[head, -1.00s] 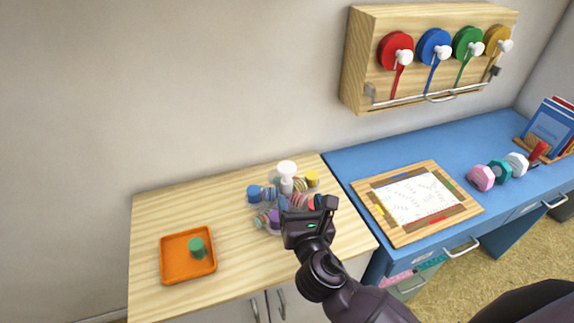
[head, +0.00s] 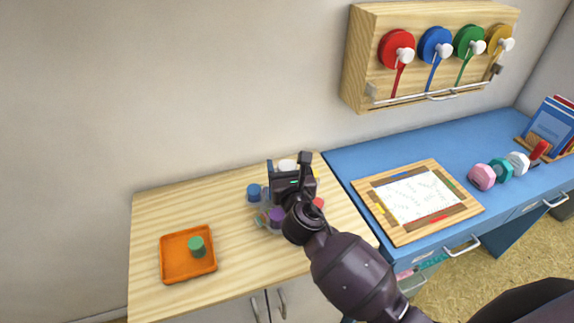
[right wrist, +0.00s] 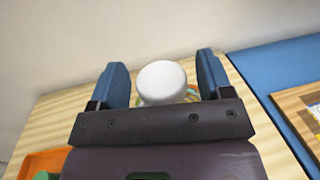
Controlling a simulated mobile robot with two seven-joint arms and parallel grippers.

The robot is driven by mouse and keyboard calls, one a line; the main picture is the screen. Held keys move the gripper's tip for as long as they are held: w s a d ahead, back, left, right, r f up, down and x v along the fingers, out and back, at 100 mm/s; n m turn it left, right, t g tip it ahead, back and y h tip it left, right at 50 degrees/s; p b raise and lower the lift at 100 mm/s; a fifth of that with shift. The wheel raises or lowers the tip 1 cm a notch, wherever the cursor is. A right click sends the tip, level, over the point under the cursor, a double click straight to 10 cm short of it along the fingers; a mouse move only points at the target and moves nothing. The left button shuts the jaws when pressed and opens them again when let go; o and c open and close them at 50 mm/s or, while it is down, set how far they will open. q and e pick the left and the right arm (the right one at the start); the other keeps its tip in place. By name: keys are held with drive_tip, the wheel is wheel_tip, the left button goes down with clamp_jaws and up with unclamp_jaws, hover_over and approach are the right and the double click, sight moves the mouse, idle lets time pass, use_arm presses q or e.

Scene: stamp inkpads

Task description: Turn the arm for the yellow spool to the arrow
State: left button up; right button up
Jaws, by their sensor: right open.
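A cluster of small coloured spools stands on the wooden counter, with a blue spool (head: 253,193), a purple one (head: 277,214) and a red one (head: 318,204) showing. A white round knob (head: 287,164) rises from its middle. My right gripper (head: 288,169) is open at the knob and hides much of the cluster. In the right wrist view, the knob (right wrist: 162,82) lies between the blue fingers, with gaps at both sides. A yellow wall spool (head: 494,36) with a white knob hangs at the upper right. No arrow is readable. My left gripper is not in view.
An orange tray (head: 174,271) with a green cylinder (head: 197,247) lies at the counter's left. A framed board (head: 400,230) and several coloured weights (head: 482,177) rest on the blue desk (head: 355,158). The wall rack (head: 356,60) stands above the desk.

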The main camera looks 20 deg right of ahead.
drive_tip(key=shift+w, duration=0.2)
drive_tip(key=c, duration=1.2)
drive_tip(key=shift+c, duration=0.2)
drive_tip(key=shift+d, duration=0.1)
